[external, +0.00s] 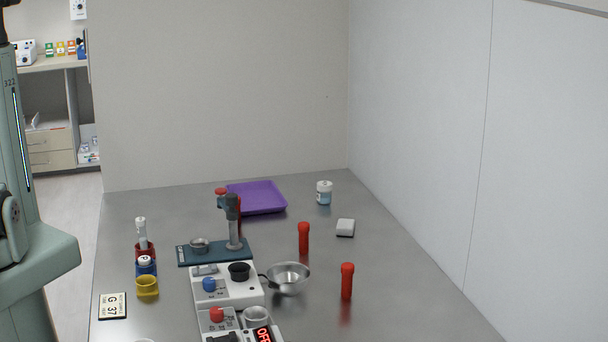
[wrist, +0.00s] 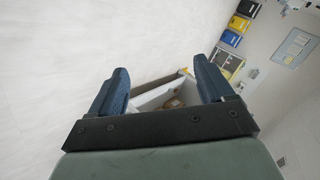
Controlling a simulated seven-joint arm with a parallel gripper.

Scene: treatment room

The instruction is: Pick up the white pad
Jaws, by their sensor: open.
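The white pad (external: 345,227) is a small white block lying on the metal table, right of centre in the external view. A red cylinder stands to its left and the side wall is to its right. My gripper (wrist: 160,88) shows in the wrist view with its two blue fingers apart and nothing between them. It points at the room's floor and shelving, away from the table. The pad is not in the wrist view. In the external view only part of my arm shows at the left edge, and the gripper is out of frame.
Two red cylinders (external: 303,238) (external: 347,281) stand near the pad. A metal bowl (external: 288,279), a white device (external: 227,290), a blue stand (external: 214,252), a purple tray (external: 256,197) and a white jar (external: 324,193) are also on the table (external: 400,260). The right side is mostly clear.

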